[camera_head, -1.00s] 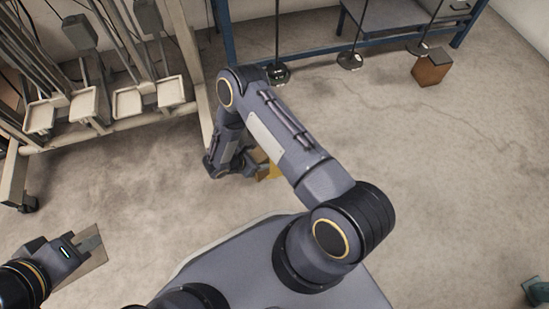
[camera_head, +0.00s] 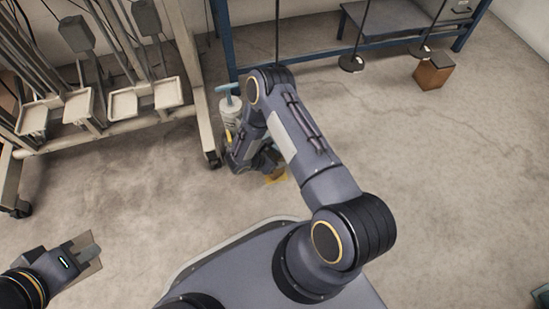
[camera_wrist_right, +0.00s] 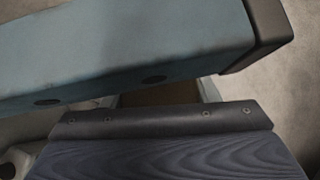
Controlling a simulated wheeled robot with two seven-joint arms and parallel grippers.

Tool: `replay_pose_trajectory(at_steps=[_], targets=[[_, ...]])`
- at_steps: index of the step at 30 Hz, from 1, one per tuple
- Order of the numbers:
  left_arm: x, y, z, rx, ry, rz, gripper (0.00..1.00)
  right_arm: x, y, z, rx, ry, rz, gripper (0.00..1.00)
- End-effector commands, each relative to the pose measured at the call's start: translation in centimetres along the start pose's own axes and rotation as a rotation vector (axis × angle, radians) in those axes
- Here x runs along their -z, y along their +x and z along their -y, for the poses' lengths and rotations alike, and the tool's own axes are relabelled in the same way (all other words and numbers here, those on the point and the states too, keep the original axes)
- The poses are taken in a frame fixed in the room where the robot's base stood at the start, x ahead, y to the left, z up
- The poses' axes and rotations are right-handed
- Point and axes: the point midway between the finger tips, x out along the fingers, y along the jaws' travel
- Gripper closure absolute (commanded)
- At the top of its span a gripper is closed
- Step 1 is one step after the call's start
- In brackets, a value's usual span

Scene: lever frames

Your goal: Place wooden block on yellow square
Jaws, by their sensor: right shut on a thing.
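My right gripper (camera_head: 264,161) is low over the floor, close to the yellow square (camera_head: 277,178), which is partly hidden by the gripper. It is shut on the wooden block (camera_wrist_right: 160,95), which shows as a narrow brown strip between the jaws in the right wrist view. In the head view the block is mostly hidden by my gripper and arm; I cannot tell whether it touches the square. My left gripper (camera_head: 88,249) is at the lower left, away from the square; its jaw opening is unclear.
A white bottle with a blue top (camera_head: 230,105) stands just behind my right gripper. A pale rack (camera_head: 205,120) is to its left. A brown cube (camera_head: 433,71) sits at the back right near a blue-framed bench (camera_head: 335,50).

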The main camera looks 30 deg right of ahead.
Motion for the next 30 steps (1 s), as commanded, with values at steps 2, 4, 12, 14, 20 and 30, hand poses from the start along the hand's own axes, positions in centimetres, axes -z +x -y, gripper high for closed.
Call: replay_pose_trajectory(at_steps=[2, 4, 12, 14, 20, 30], targets=[[0.0, 0.0, 0.0, 0.000, 0.000, 0.000, 1.00, 0.0, 0.0, 0.0, 0.000, 0.000, 0.002, 0.83], [0.0, 0.0, 0.0, 0.000, 0.000, 0.000, 1.00, 0.2, 0.2, 0.0, 0.000, 0.000, 0.002, 0.83], [0.0, 0.0, 0.0, 0.000, 0.000, 0.000, 1.00, 0.2, 0.2, 0.0, 0.001, 0.000, 0.000, 0.24], [0.0, 0.0, 0.0, 0.000, 0.000, 0.000, 1.00, 0.2, 0.2, 0.0, 0.001, 0.000, 0.000, 0.24], [0.0, 0.0, 0.0, 0.000, 0.000, 0.000, 1.00, -0.1, -0.1, 0.0, 0.000, 0.001, 0.000, 0.24], [1.2, -2.4, -1.1, 0.000, 0.000, 0.000, 1.00, -0.3, -6.6, -0.1, -0.004, -0.003, 0.000, 0.24]])
